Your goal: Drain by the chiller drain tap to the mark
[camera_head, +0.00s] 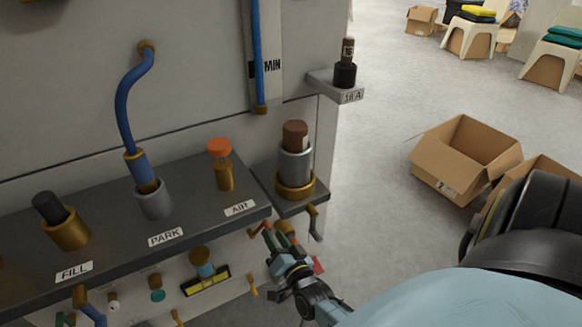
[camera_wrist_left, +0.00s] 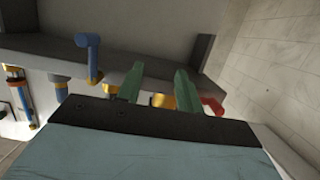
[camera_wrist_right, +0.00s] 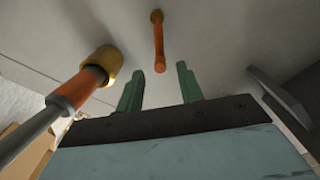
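A blue sight tube (camera_head: 258,45) runs up the machine wall on a pale strip, past a MIN label (camera_head: 272,67); its top is out of view. I cannot tell which tap is the chiller drain.
A dark shelf (camera_head: 110,250) carries fittings labelled FILL, PARK and AIR. A brown-topped metal cylinder (camera_head: 295,160) stands at its right. A blue elbow handle (camera_wrist_left: 90,55) and a red handle (camera_wrist_left: 212,105) flank my left fingers. Cardboard boxes (camera_head: 465,155) lie on the right floor.

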